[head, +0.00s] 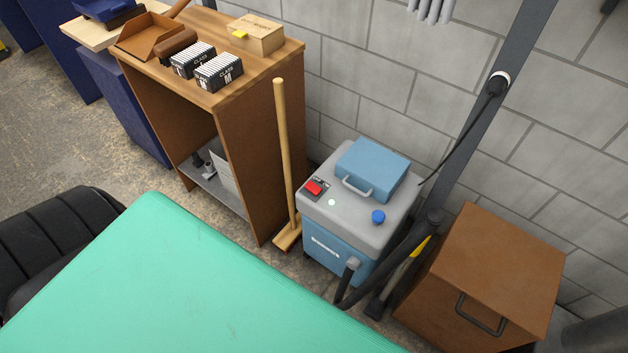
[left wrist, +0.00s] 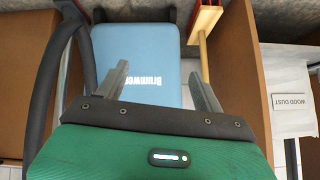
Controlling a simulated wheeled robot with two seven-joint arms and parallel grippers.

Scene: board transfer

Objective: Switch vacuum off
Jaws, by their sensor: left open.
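The vacuum (head: 342,246) is a blue box with a grey lid, standing on the floor against the block wall. My left gripper (left wrist: 158,70) is open and empty in the left wrist view. The vacuum's blue front (left wrist: 140,45) with upside-down lettering shows beyond its fingers. The switch is out of that view. Neither gripper shows in the head view.
A broom (head: 283,150) stands left of the vacuum, beside a wooden shelf unit (head: 262,170). A black hose (head: 385,262) and grey post (head: 480,130) rise at its right. A brown cabinet (head: 500,260) stands farther right. A blue handled case (head: 373,165) lies on the lid's back.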

